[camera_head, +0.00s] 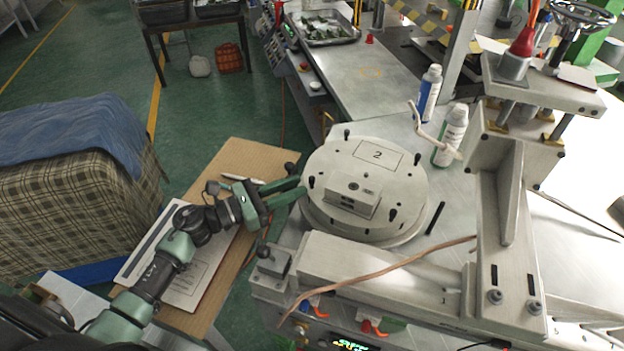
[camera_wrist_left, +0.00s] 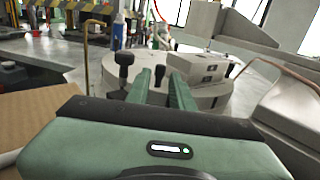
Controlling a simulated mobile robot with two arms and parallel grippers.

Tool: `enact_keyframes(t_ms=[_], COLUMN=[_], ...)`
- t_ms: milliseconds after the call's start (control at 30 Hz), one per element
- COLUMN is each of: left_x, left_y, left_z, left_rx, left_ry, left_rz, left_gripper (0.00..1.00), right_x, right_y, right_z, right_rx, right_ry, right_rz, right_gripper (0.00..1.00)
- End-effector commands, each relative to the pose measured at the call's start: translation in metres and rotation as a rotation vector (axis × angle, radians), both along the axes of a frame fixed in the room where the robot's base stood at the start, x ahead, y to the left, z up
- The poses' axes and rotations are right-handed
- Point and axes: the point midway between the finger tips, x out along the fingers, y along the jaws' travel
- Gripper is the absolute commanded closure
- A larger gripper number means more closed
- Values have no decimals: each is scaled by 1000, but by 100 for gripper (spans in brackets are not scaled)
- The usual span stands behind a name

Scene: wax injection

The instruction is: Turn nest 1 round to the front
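The round grey turntable (camera_head: 408,190) lies on the steel machine top and carries several black knobs round its rim. A plate marked 2 (camera_head: 377,155) is on its far half. A grey block (camera_head: 351,195) sits on its near half; no mark 1 is legible. My left gripper (camera_head: 299,188) is at the turntable's left edge, its green fingers apart. In the left wrist view, a black knob (camera_wrist_left: 160,74) shows between the fingers (camera_wrist_left: 160,88); I cannot tell whether they touch it. Another black knob (camera_wrist_left: 125,63) stands left of them. My right gripper is out of view.
A heavy press frame (camera_head: 505,190) stands right of the turntable. Two bottles (camera_head: 428,92) (camera_head: 452,135) stand behind it. A copper-coloured hose (camera_head: 385,265) crosses the front beam. A cardboard-topped bench (camera_head: 262,160) with papers lies below my left arm.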

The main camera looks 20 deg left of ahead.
Motion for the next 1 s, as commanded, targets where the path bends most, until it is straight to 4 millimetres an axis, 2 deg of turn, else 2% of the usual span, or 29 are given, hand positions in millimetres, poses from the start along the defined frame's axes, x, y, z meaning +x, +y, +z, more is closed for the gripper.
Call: enact_keyframes(t_ms=[33, 300, 667, 767, 1000], left_x=[8, 33, 38, 38, 37], left_y=[-7, -32, -37, -37, -36], left_z=[5, 2, 0, 0, 0], left_rx=[-4, -1, 0, 0, 0], left_ry=[-1, 0, 1, 1, 1], left_rz=[0, 1, 0, 0, 0], left_gripper=[78, 78, 78, 100, 100], right_x=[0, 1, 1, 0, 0], right_y=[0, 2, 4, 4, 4], right_z=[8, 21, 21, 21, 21], right_rx=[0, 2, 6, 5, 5], right_ry=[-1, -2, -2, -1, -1], right_rz=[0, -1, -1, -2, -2], right_gripper=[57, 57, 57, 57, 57])
